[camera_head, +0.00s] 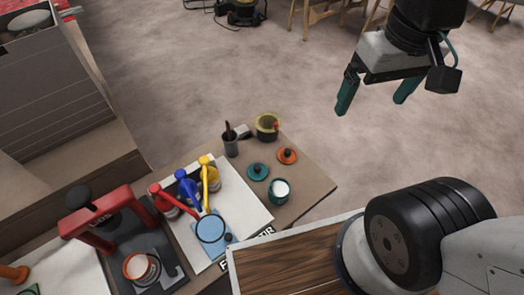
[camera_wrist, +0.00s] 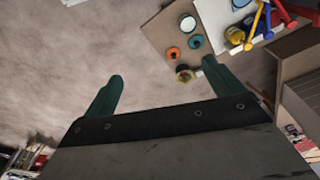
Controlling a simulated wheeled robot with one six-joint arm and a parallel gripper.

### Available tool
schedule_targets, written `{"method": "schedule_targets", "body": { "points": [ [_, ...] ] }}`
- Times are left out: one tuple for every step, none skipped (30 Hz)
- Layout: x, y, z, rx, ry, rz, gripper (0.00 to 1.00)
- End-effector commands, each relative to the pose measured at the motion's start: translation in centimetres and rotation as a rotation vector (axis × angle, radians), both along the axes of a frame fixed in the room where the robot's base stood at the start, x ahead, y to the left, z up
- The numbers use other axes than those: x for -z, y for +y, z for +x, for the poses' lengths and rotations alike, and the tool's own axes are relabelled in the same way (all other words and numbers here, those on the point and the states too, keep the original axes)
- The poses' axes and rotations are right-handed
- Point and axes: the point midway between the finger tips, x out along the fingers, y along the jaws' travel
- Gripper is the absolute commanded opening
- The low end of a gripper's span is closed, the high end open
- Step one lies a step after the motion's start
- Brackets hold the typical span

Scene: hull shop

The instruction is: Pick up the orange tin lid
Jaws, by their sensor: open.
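The orange tin lid (camera_head: 287,156) is a small round lid with a dark knob, lying on the brown bench top near its far right edge. It also shows in the wrist view (camera_wrist: 174,53), beside a teal lid (camera_wrist: 195,42). My gripper (camera_head: 374,103) is open and empty, high above the floor, to the right of the bench and well apart from the lid. Its two green fingers (camera_wrist: 160,85) are spread wide in the wrist view, with the lid beyond and between them.
Close around the lid are the teal lid (camera_head: 257,171), a yellow-rimmed pot (camera_head: 267,127), a teal tin with white contents (camera_head: 280,189) and a dark cup (camera_head: 230,145). Coloured pump bottles (camera_head: 187,186) and a red press (camera_head: 98,221) stand left.

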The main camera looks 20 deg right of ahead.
Motion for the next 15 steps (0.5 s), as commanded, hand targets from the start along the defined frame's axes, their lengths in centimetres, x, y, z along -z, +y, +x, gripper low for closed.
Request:
{"method": "schedule_targets", "body": {
  "points": [
    [0.4, -0.3, 1.0, 0.006, 0.01, -0.001, 0.94],
    [0.7, -0.4, 1.6, 0.005, 0.013, -0.003, 0.94],
    [1.2, -0.3, 2.7, 0.0, 0.018, -0.005, 0.94],
    [1.6, -0.2, 3.6, -0.006, 0.021, -0.007, 0.94],
    [2.1, -0.1, 4.5, -0.013, 0.024, -0.008, 0.94],
    [2.8, 0.1, 5.8, -0.024, 0.029, -0.011, 0.94],
    [3.4, 0.3, 6.7, -0.032, 0.033, -0.012, 0.94],
    [4.0, 0.4, 7.6, -0.04, 0.036, -0.014, 0.94],
    [4.9, 0.6, 8.9, -0.049, 0.039, -0.017, 0.94],
    [5.6, 0.7, 9.8, -0.056, 0.043, -0.019, 0.94],
    [6.3, 0.9, 10.6, -0.063, 0.045, -0.019, 0.94],
    [7.3, 1.0, 11.8, -0.072, 0.048, -0.021, 0.94],
    [8.2, 1.1, 12.6, -0.078, 0.05, -0.023, 0.94],
    [9.0, 1.2, 13.4, -0.084, 0.053, -0.024, 0.94],
    [10.2, 1.3, 14.4, -0.091, 0.056, -0.026, 0.94]
  ]
}}
